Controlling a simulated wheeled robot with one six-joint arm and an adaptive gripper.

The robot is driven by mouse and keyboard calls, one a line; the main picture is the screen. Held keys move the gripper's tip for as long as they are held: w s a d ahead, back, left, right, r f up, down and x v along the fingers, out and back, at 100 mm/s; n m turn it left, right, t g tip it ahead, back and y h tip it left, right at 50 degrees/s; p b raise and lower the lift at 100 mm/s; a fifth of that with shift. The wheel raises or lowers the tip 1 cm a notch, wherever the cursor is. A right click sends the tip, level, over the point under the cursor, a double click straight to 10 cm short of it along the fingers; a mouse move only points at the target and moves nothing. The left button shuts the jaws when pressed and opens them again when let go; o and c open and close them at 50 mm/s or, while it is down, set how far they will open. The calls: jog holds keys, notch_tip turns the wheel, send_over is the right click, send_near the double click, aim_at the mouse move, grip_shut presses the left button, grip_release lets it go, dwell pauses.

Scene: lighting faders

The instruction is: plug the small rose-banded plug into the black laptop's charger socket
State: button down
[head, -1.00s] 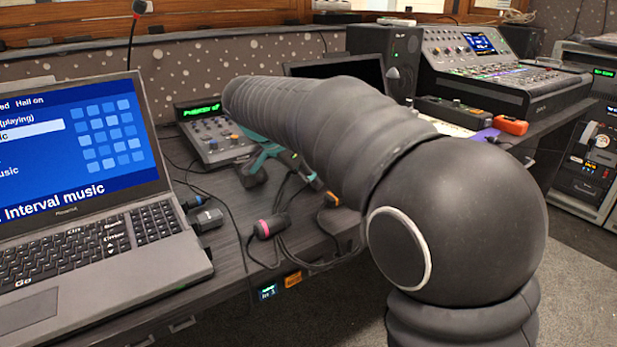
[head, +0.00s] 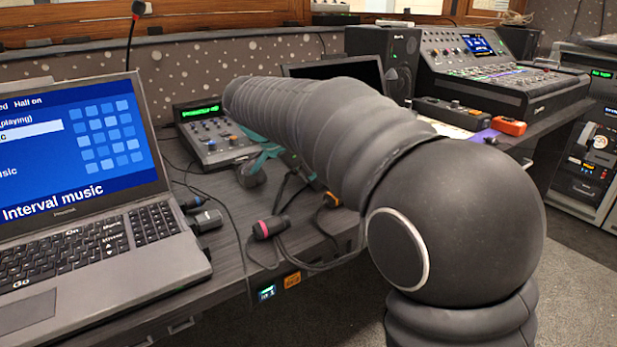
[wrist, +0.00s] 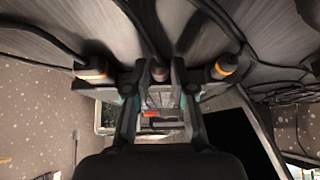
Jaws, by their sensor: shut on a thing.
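The dark laptop (head: 90,235) stands open on the desk at the left in the head view; I cannot make out its charger socket. My gripper (wrist: 160,78) is shut on a small dark plug with a reddish band (wrist: 160,72) in the wrist view. In the head view the teal-marked gripper (head: 272,168) is low over the desk, right of the laptop, partly hidden by my arm; the held plug is not clear there. A thicker rose-banded plug (head: 270,227) lies near the desk's front edge.
An orange-banded plug (head: 331,200) lies right of the rose-banded one, with loose cables around. In the wrist view, orange-banded plugs flank my gripper at left (wrist: 93,70) and right (wrist: 225,67). Dark connectors (head: 206,220) sit beside the laptop's right edge. A small mixer (head: 215,140) stands behind.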

jog(key=shift+w+d, duration=0.1)
jog(key=shift+d, duration=0.05)
jog(key=c, duration=0.9)
grip_release()
jog(key=shift+d, duration=0.1)
jog(key=shift+a, duration=0.2)
jog(key=shift+r, duration=0.1)
